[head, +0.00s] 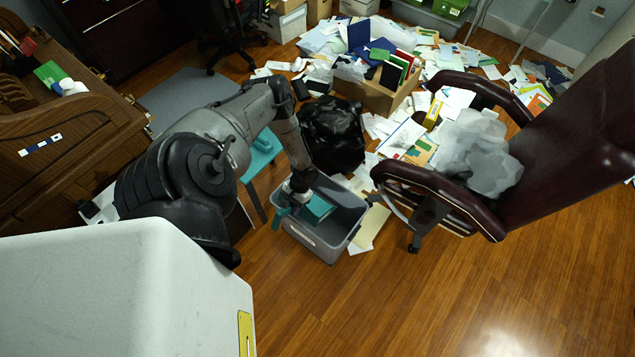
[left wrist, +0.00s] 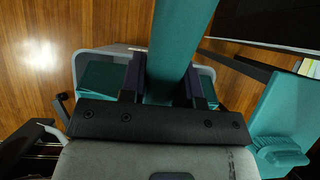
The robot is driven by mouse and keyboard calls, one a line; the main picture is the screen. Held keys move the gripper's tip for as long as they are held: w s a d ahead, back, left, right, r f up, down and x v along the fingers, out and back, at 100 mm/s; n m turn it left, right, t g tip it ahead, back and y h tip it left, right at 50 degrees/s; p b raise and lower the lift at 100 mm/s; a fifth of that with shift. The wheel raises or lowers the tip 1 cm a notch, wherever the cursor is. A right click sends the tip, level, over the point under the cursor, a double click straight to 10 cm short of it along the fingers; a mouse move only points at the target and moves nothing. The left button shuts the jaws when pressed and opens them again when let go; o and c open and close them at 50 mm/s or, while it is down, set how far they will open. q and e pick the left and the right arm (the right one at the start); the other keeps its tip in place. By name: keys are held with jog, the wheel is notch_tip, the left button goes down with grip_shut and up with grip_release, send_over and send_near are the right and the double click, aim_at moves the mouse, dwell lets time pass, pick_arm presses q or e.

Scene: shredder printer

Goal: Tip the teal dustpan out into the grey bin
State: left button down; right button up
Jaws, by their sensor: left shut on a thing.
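The teal dustpan (head: 316,209) is over the opening of the grey bin (head: 330,246), its pan part inside the rim outline in the head view. My left gripper (head: 298,190) is above the bin and shut on the dustpan's handle. In the left wrist view, the teal handle (left wrist: 178,40) runs between the fingers of my left gripper (left wrist: 165,82), and parts of the pan (left wrist: 105,82) show beside them against the bin's rim (left wrist: 108,51). I cannot tell the pan's exact tilt or whether anything lies in it. My right gripper is not in view.
A teal stool (head: 262,157) stands left of the bin, with a teal brush (left wrist: 280,152) on it. A black bag (head: 332,135) is behind the bin. A dark red armchair (head: 575,150) holding crumpled pale bags is at right. Papers cover the floor behind; the front floor is clear.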

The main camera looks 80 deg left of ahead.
pick_arm(q)
jog(key=s+d+f+t+y+p, duration=0.2)
jog(key=f+p, duration=0.1)
jog(key=f, duration=0.2)
jog(key=s+d+f+t+y+p, duration=0.2)
jog(key=f+p, duration=0.2)
jog(key=f, duration=0.1)
jog(key=shift+s+d+f+t, duration=0.2)
jog(key=shift+s+f+t, duration=0.1)
jog(key=shift+s+f, duration=0.1)
dwell(0.3)
notch_tip(320, 180, up, 6)
jog(key=p, duration=0.6)
dwell(0.6)
